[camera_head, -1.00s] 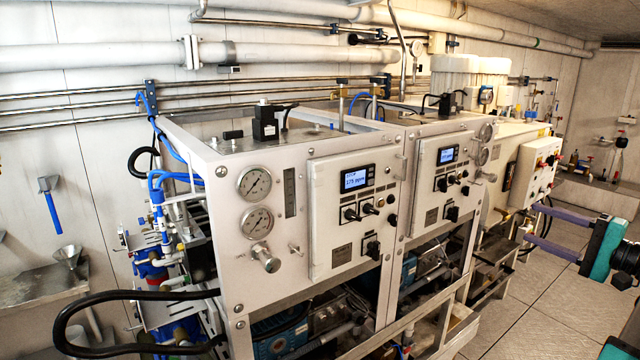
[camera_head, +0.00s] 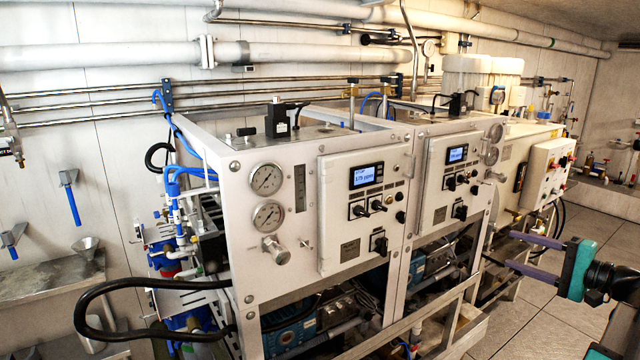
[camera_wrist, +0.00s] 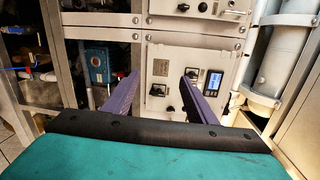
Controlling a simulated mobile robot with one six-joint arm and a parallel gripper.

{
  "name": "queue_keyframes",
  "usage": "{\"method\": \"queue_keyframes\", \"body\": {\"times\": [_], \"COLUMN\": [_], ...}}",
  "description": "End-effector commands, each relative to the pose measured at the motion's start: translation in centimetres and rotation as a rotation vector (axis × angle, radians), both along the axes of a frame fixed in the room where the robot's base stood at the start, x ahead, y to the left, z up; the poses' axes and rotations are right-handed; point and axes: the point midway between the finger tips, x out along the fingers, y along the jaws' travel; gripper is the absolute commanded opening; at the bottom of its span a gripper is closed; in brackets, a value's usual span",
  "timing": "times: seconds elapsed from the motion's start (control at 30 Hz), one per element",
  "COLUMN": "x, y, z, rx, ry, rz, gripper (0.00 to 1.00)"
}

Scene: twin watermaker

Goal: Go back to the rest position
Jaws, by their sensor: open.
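My gripper (camera_head: 522,254) shows at the right of the head view, with two purple fingers spread apart and a teal body. Its fingers point left toward the watermaker cabinets and hold nothing. In the wrist view the two open fingers (camera_wrist: 160,85) reach forward, with a panel that has a lit display (camera_wrist: 213,82) and dark knobs beyond them. The fingers appear apart from the panel, though the exact gap is hard to tell.
The front watermaker cabinet (camera_head: 240,205) has gauges, a control panel (camera_head: 338,240) and a black hose (camera_head: 85,312) bulging at its left. A second control panel (camera_head: 440,200) stands to its right. Tiled floor (camera_head: 535,315) at the lower right is clear.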

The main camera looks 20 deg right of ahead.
Motion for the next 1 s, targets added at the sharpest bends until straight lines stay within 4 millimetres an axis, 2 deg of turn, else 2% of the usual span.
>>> {"method": "queue_keyframes", "body": {"times": [0.17, 0.3, 0.5, 0.73, 1.0], "x": [3.3, 6.2, 9.2, 11.0, 10.5], "y": [2.8, 6.0, 11.4, 18.3, 26.9], "z": [-5.5, -11.1, -19.1, -28.0, -37.8], "rx": [0.009, 0.007, -0.013, -0.059, -0.144], "ry": [0.086, 0.177, 0.311, 0.465, 0.639], "rz": [0.044, 0.094, 0.175, 0.283, 0.430], "gripper": [0.52, 0.52, 0.52, 0.52, 0.52]}}
